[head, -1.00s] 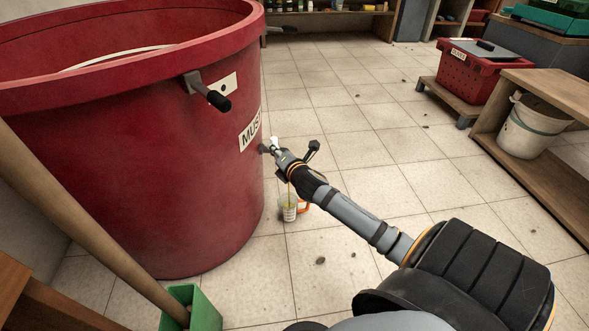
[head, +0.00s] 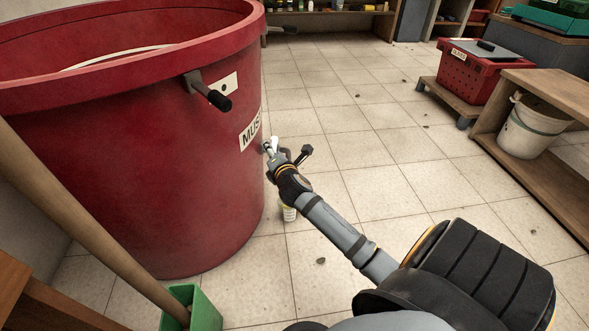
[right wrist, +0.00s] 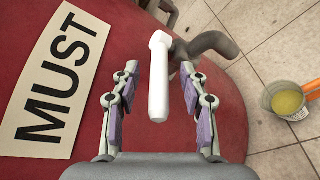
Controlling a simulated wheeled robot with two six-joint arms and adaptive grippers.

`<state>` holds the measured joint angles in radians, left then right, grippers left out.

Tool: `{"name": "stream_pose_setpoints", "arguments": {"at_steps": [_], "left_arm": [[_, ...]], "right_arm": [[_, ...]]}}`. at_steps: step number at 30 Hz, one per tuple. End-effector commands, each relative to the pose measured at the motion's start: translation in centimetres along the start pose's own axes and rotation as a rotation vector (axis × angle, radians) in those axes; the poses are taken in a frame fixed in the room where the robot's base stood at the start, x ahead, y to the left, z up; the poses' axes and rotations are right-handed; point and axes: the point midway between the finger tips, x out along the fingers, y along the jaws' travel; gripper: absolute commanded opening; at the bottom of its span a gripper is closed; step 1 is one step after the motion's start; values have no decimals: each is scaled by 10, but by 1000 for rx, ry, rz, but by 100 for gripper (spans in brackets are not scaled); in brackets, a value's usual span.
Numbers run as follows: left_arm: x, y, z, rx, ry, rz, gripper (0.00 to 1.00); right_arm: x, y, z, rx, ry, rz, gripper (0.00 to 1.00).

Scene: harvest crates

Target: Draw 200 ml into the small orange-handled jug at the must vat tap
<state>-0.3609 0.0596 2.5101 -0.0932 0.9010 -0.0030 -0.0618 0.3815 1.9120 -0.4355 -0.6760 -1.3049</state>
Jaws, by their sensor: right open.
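The must vat (head: 190,150) is a big red tub with a MUST label, also in the right wrist view (right wrist: 120,145). Its tap has a white lever (right wrist: 159,85) and a grey curved spout (right wrist: 208,45). My right gripper (right wrist: 160,85) is open, with the lever between its fingers and gaps on both sides. In the head view this gripper (head: 273,155) is at the tap. The small jug (head: 289,213) stands on the floor below, mostly hidden by my arm. In the wrist view the jug (right wrist: 290,102) holds yellow liquid and shows its orange handle. My left gripper is out of view.
A black-gripped handle (head: 210,95) sticks out from the vat's side. A green container (head: 192,308) with a pole stands at the lower left. A red crate (head: 480,75) and a white bucket (head: 525,128) are at the right.

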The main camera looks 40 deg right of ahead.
Motion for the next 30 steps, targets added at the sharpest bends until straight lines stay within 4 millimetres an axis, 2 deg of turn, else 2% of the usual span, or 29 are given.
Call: {"name": "stream_pose_setpoints", "arguments": {"at_steps": [5,30], "left_arm": [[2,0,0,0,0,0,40],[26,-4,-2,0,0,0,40]], "right_arm": [[-3,0,-1,0,1,-1,44],[-58,2,-25,1,1,-1,44]]}}
